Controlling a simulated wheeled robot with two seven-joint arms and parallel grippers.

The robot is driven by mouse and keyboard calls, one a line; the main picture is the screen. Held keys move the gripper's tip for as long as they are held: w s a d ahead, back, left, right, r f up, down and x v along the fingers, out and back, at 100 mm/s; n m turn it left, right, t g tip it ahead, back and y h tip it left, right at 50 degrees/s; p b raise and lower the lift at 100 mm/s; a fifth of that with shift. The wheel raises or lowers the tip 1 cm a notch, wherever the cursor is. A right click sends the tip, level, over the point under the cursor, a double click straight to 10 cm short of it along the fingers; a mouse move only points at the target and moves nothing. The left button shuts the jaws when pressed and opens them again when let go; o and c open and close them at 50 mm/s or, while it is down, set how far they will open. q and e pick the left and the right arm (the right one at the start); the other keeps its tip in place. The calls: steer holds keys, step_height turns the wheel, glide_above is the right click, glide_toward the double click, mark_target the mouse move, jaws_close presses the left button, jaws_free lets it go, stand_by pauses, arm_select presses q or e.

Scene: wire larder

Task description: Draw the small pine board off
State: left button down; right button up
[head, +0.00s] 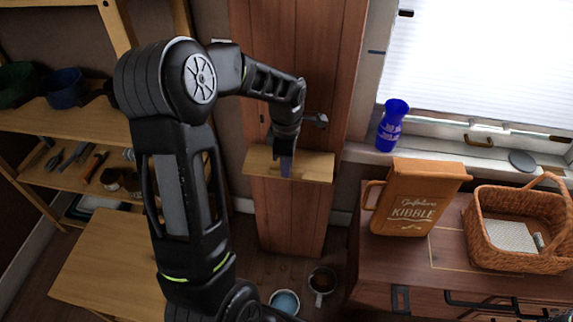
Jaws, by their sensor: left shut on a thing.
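The small pine board (315,167) is a pale, flat plank lying level in front of a tall reddish-brown wooden panel. My left arm reaches over from the lower middle, and my left gripper (286,163) points down at the board's middle, shut on it. The fingertips are partly hidden, and the gripper covers part of the board's back edge. I cannot tell whether the board still touches the panel behind it. My right gripper is not in view.
Wooden shelves (52,118) with bowls and tools stand left. On the right are a blue vase (392,125) on the sill, a kibble box (415,198) and a wicker basket (515,255) on a cabinet. A bowl (285,301) and a mug (321,281) sit low, below the board.

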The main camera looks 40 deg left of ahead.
arm_select(q)
steer(key=shift+r, duration=0.1)
steer(key=shift+r+p, duration=0.5)
steer(key=shift+r, duration=0.15)
steer(key=shift+r+p, duration=1.4)
steer(key=shift+r, duration=0.65)
